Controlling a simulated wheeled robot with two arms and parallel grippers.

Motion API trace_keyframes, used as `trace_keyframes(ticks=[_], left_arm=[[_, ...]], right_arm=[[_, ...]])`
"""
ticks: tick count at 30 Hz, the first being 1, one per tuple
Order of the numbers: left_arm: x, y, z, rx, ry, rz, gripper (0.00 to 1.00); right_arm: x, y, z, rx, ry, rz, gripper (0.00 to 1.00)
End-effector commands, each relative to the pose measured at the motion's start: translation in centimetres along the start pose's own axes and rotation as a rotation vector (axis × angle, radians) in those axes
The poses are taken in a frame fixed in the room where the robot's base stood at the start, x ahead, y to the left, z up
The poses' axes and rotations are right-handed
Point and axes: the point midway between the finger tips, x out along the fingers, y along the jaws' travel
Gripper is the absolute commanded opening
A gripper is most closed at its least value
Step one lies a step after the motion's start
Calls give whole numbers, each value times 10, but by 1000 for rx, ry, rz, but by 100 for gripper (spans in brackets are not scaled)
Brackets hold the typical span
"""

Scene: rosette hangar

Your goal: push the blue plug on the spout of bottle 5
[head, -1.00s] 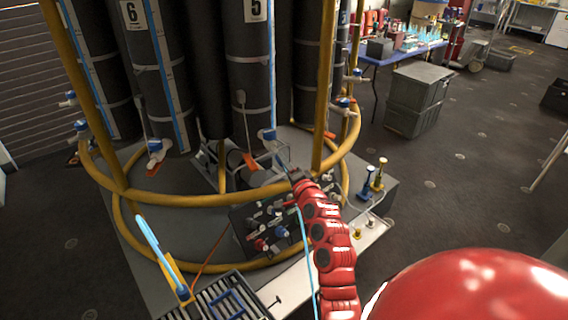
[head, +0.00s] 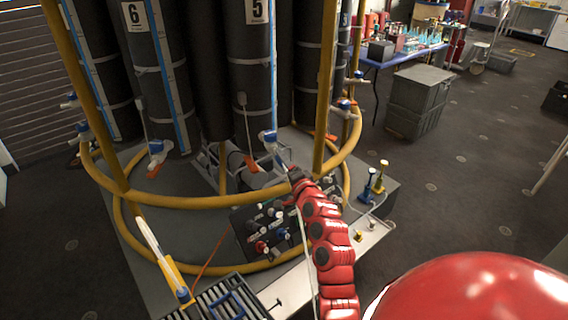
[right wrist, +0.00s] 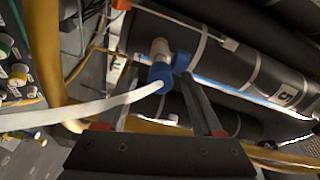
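Bottle 5 (head: 250,90) is a dark upright cylinder with straps, behind the yellow ring rail. Its spout (head: 268,136) shows blue and white low on its front. In the right wrist view a blue plug (right wrist: 158,78) on the end of a white hose (right wrist: 80,113) is at the white spout (right wrist: 160,48). I cannot tell how far it is seated. My right gripper (head: 291,173) is just below and right of the spout in the head view. Its fingers (right wrist: 160,88) are spread on either side of the plug in the right wrist view, apparently not touching it. My left gripper is not in view.
The yellow rail (head: 210,202) runs between me and the bottles.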

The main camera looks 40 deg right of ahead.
Motion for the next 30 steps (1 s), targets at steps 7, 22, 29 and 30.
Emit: trace_keyframes(ticks=[7, 22, 29, 30], left_arm=[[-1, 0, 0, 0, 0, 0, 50], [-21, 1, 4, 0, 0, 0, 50], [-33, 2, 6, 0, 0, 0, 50], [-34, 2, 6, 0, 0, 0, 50]], right_arm=[[-2, 1, 0, 0, 0, 1, 68], [-93, 4, -1, 0, 7, -1, 68], [-144, 3, -1, 1, 6, -1, 68], [-150, 2, -1, 1, 6, -2, 68]])
